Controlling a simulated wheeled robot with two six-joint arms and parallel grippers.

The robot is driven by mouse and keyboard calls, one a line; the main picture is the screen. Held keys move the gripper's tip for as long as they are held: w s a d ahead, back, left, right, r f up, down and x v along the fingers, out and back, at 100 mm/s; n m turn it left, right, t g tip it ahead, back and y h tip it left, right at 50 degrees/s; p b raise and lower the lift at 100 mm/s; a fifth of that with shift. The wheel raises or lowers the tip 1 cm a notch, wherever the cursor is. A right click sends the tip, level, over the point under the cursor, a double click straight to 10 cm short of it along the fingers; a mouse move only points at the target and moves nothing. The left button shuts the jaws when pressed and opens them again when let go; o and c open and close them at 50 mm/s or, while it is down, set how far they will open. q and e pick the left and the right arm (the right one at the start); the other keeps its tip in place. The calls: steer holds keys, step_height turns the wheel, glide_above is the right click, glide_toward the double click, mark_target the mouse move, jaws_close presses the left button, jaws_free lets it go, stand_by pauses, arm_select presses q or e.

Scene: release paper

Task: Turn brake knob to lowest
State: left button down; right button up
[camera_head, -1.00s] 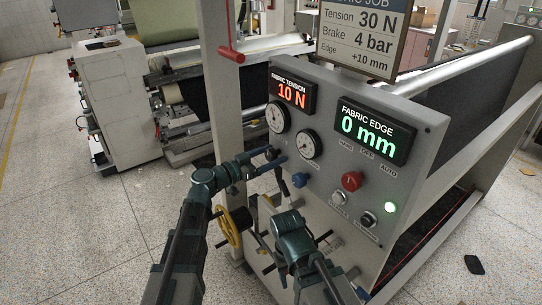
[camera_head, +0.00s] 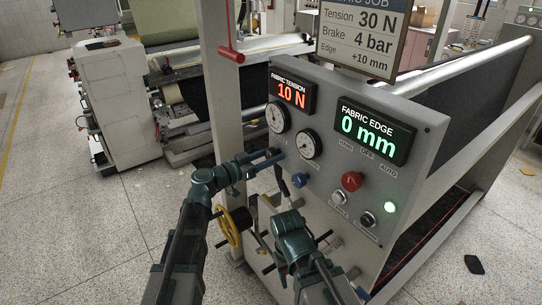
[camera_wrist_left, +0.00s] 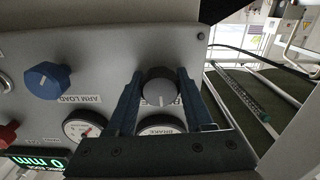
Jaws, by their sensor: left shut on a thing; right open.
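The brake knob (camera_wrist_left: 159,86) is a dark grey round knob with a pale pointer line. In the left wrist view it sits on the grey panel beside a gauge marked BRAKE (camera_wrist_left: 160,125). My left gripper (camera_wrist_left: 157,80) has its two blue fingers on either side of the knob and is shut on it. In the head view this gripper (camera_head: 277,156) is at the panel's left edge, hiding the knob. My right gripper (camera_head: 283,188) is lower, near the panel front, and open; its wrist partly hides it.
A blue knob (camera_head: 299,180) marked ARM LOAD (camera_wrist_left: 78,99), a red knob (camera_head: 351,181) and two gauges (camera_head: 308,145) are on the panel. Displays read 10 N (camera_head: 292,94) and 0 mm (camera_head: 375,130). A sign (camera_head: 361,42) lists Brake 4 bar. A yellow handwheel (camera_head: 229,229) is below.

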arm_select(q)
steer(key=n, duration=1.9)
steer(key=shift+r+n, duration=0.1)
steer(key=shift+n, duration=0.2)
steer(key=n, duration=0.6)
steer(key=shift+n, duration=0.4)
steer(key=shift+c, duration=1.4)
jaws_free()
steer(key=v, duration=1.4)
